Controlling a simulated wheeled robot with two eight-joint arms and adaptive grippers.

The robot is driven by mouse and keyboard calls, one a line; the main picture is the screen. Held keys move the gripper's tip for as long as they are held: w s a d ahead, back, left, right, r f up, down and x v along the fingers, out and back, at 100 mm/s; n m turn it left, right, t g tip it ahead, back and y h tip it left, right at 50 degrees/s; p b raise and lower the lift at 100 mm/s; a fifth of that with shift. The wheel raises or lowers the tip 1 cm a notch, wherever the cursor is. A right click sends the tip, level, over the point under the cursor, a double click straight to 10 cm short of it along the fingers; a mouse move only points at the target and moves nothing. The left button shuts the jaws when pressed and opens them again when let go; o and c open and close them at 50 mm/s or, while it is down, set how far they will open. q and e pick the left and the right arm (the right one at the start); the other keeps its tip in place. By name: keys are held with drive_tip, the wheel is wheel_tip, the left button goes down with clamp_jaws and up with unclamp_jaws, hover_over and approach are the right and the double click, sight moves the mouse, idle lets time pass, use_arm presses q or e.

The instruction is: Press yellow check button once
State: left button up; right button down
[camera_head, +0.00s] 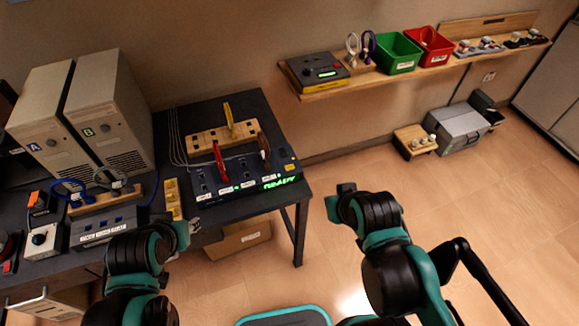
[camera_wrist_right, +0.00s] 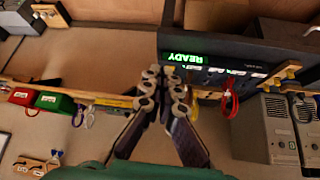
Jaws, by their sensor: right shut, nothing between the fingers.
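A dark console (camera_head: 235,188) stands on the black table, with a lit green READY display (camera_head: 280,181) at its front right. A small yellow patch (camera_head: 290,167), which looks like the yellow check button, is on the console's right end; its label is too small to read. In the right wrist view the display (camera_wrist_right: 184,57) shows upside down beyond the fingers, and I cannot make out the button. My right gripper (camera_wrist_right: 167,72) is shut and empty. In the head view it (camera_head: 336,200) is right of the table, apart from the console. My left gripper (camera_head: 188,232) is near the table's front edge; its opening is unclear.
Two beige computer towers (camera_head: 105,115) are at left. A wall shelf (camera_head: 400,76) holds a yellow-edged device, green bin (camera_head: 398,52) and red bin (camera_head: 428,46).

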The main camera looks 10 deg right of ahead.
drive_tip(key=m+t+y+p, duration=0.1)
drive_tip(key=m+y, duration=0.2)
drive_tip(key=m, duration=2)
hover_over(291, 169)
drive_tip(key=shift+w+f, duration=0.15)
drive_tip(key=shift+f, duration=2.8)
drive_tip(key=shift+f, duration=0.1)
wheel_tip(291, 169, down, 9)
drive_tip(key=b, duration=0.7)
drive_tip(key=shift+r, duration=0.2)
drive_tip(key=shift+f+b, duration=0.4)
drive_tip(key=shift+b, duration=0.05)
